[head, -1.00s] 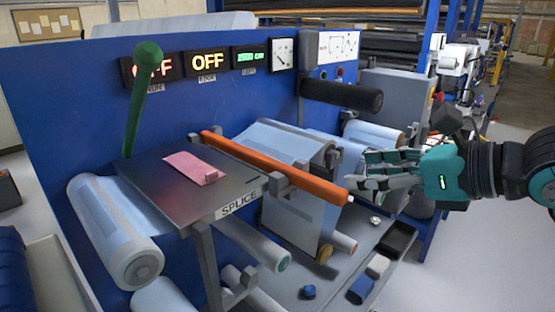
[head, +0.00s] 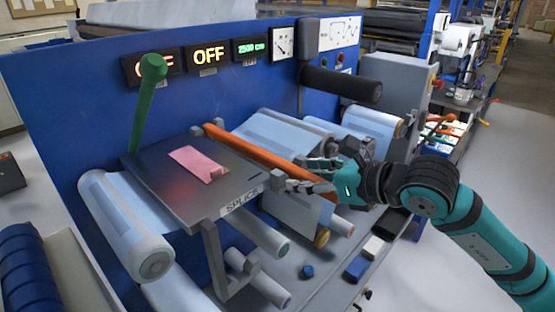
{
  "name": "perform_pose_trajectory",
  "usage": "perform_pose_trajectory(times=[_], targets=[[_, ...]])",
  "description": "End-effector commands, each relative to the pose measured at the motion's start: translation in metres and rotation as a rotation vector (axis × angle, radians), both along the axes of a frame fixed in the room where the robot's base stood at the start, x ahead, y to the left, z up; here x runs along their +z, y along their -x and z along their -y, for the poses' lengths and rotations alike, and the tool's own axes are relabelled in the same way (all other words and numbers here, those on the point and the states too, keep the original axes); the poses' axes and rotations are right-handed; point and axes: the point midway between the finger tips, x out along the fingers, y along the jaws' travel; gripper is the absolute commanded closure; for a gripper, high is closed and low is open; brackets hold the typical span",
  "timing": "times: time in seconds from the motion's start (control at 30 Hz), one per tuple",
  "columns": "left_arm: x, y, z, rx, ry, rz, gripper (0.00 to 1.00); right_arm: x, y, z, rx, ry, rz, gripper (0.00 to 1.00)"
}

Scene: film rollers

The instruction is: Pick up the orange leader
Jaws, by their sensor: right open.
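A long orange bar (head: 255,150), the only large orange piece on the machine and seemingly the orange leader, lies at a slant behind the dark splice table (head: 215,195). It rests in grey brackets. My right gripper (head: 288,176) is at the bar's near right end with its teal and grey fingers spread open. The fingers overlap that end in the picture and hide part of it. I cannot tell if they touch it. My left gripper is not in view.
A pink sheet (head: 197,162) lies on the splice table. A green lever (head: 145,100) stands at its back left. A black roller (head: 340,91) juts out above, and film rolls (head: 125,225) sit around the table. A lower shelf holds small blue and white blocks (head: 357,268).

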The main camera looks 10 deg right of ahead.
Motion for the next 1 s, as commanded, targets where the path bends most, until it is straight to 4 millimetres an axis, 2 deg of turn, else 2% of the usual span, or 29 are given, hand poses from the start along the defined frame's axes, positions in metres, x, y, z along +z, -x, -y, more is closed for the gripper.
perform_pose_trajectory(times=[0.13,0.53,0.87,1.0], targets=[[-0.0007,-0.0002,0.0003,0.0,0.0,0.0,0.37,-0.0006,0.0002,0.0002,0.0,0.0,0.0,0.49],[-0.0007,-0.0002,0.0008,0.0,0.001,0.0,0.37,-0.0003,0.0003,0.0004,0.0,0.0,0.0,1.0],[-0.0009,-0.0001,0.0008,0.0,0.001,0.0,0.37,0.0012,0.0002,0.0003,0.0,-0.001,0.002,1.0],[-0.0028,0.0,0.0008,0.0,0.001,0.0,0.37,0.0075,-0.0002,0.0003,-0.001,-0.002,0.003,1.0]])
